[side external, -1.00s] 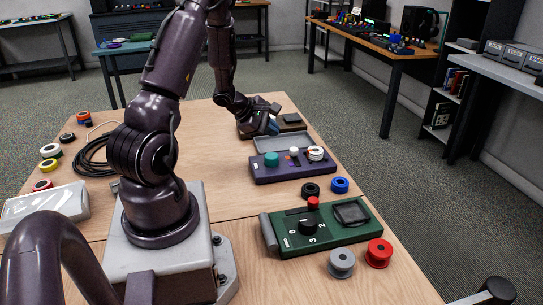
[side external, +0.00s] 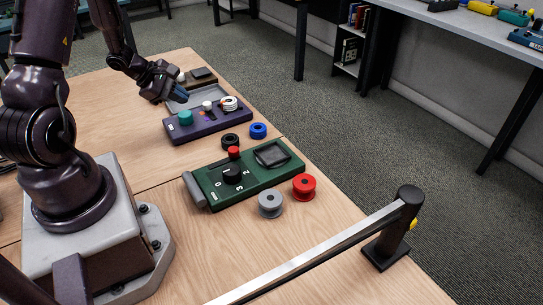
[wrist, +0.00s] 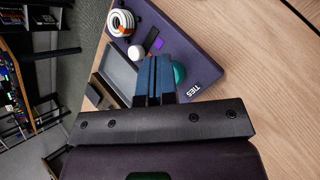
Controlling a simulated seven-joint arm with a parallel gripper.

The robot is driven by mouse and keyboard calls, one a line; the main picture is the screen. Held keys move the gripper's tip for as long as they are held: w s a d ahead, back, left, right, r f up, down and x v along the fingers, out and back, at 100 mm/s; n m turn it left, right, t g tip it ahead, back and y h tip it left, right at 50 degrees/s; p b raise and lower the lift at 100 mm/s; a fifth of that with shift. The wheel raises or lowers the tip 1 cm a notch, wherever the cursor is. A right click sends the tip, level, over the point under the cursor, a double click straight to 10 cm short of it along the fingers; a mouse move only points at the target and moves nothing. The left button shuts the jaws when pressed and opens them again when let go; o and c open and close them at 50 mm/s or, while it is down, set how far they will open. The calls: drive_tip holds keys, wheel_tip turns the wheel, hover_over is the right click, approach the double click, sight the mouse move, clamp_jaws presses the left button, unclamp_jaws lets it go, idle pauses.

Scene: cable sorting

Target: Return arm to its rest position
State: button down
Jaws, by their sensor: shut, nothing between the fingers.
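My gripper (side external: 182,96) is shut and empty. In the side external view it hangs over the near end of a grey tray (side external: 207,98), just behind the purple box (side external: 180,134). In the wrist view the blue fingers of my gripper (wrist: 154,62) are together and cover part of the purple box (wrist: 188,32), which is marked TIES. A teal knob (wrist: 179,72) shows partly behind the fingers. A white-and-orange ring (wrist: 120,23) sits on the box's far end.
A green box (side external: 215,196) with a dial stands nearer on the wooden table. Around it are a black spool (side external: 230,141), a blue spool (side external: 258,131), a grey spool (side external: 270,204) and a red spool (side external: 304,187). A metal rail (side external: 320,250) crosses the front.

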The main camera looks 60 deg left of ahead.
drive_tip(key=s+d+r+m+g, duration=0.1)
drive_tip(key=s+d+r+m, duration=0.2)
drive_tip(key=d+r+m, duration=0.8)
drive_tip(key=s+d+r+m+g+y, duration=0.1)
drive_tip(key=s+d+r+m, duration=0.2)
drive_tip(key=d+r+m, duration=0.9)
drive_tip(key=d+m, duration=0.3)
drive_tip(key=d, duration=0.1)
drive_tip(key=shift+s+d, duration=0.2)
drive_tip(key=shift+s, duration=0.1)
